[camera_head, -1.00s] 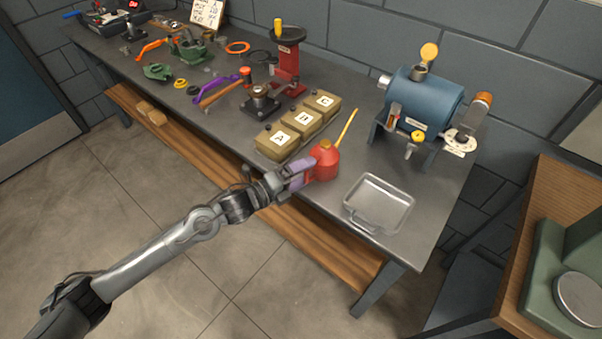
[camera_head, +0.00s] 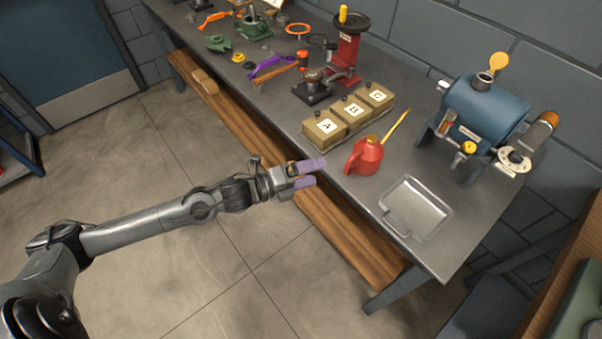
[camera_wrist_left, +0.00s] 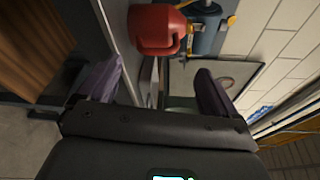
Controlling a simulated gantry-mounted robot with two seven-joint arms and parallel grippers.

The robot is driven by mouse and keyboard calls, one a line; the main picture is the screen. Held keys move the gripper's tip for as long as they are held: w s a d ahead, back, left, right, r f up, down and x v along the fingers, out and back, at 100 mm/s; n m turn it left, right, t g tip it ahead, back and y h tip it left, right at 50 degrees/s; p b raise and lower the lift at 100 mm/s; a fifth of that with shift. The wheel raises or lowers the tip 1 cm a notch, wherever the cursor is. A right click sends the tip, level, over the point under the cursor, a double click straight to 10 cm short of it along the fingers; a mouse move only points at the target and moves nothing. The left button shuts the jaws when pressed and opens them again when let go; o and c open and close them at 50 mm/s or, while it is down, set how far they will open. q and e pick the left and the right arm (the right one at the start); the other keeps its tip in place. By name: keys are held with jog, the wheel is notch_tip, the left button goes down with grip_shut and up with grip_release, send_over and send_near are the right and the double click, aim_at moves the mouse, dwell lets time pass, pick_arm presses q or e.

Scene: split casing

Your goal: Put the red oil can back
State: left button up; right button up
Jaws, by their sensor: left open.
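The red oil can (camera_head: 366,156) stands upright on the grey workbench, with a brass cap and a long yellow spout pointing up and right. It stands between the lettered boxes and the metal tray. My left gripper (camera_head: 314,174) is open and empty, with purple fingers, off the bench's front edge and to the left of the can, clear of it. In the left wrist view, the can (camera_wrist_left: 156,29) shows beyond the open fingers (camera_wrist_left: 158,88), turned sideways. My right gripper is not in view.
A metal tray (camera_head: 441,210) lies right of the can near the bench edge. A blue tank machine (camera_head: 487,108) stands behind right. A red press (camera_head: 347,48) and loose tools lie farther back. The bench (camera_head: 390,85) has bare room behind the can.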

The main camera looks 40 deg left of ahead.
pick_arm(q)
jog(key=s+d+f+n+g+y, duration=0.1)
jog(key=s+f+n+g+y, duration=0.3)
jog(key=s+n, duration=0.8)
jog(key=s+d+f+n+g+y, duration=0.2)
jog(key=s+f+n+g+y, duration=0.2)
jog(key=s+n, duration=0.8)
notch_tip(320, 180, down, 5)
jog(key=s+g, duration=0.1)
jog(key=g, duration=0.1)
jog(key=shift+s+r+n+g, duration=0.15)
jog(key=shift+s+n+g, duration=0.15)
jog(key=shift+s+g, duration=0.1)
jog(key=shift+a, duration=0.1)
notch_tip(320, 180, up, 39)
jog(key=p, duration=3.9)
